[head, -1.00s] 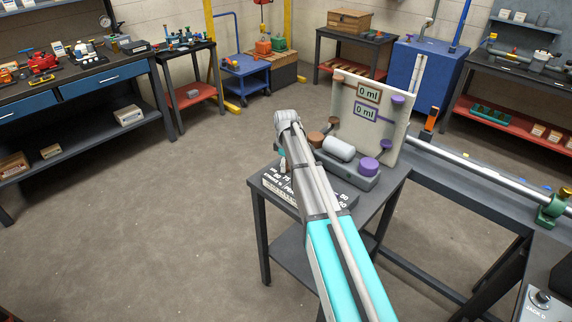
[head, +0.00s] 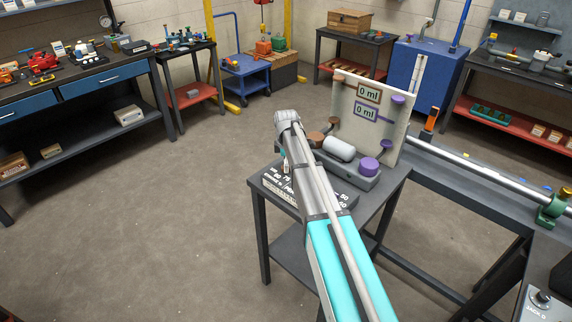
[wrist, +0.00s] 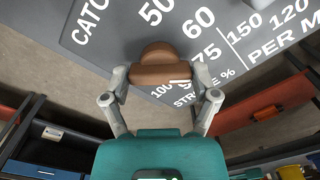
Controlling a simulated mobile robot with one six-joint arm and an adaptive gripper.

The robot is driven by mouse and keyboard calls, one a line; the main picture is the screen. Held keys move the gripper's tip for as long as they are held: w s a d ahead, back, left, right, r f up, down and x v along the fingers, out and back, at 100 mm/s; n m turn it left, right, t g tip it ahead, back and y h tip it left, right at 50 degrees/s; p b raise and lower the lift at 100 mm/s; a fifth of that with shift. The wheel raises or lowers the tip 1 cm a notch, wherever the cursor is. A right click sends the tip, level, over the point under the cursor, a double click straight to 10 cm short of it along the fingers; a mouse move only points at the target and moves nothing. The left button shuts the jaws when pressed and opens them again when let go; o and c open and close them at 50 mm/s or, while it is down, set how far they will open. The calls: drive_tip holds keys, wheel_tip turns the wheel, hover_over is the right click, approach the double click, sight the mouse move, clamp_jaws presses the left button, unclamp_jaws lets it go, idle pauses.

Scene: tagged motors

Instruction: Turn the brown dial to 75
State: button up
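The brown dial (wrist: 158,66) shows in the wrist view on a dark grey plate (wrist: 100,45) with white numbers. 50, 60, 75 and 100 stand around its right side. A short white mark on the dial's lower right points right, seemingly between 75 and 100. My gripper (wrist: 160,76) has one finger on each side of the dial; both fingertips look to be against it. In the head view my arm hides the dial, and only parts of the lettered plate (head: 340,195) show beside it.
The plate lies on a small dark table (head: 262,185). Behind it stand a grey cylinder (head: 339,148), a purple knob (head: 369,167) and an upright board (head: 345,90) with two displays reading 0 ml. Open floor lies to the left.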

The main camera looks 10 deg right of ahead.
drive_tip(key=shift+o, duration=1.3)
drive_tip(key=shift+m, duration=0.5)
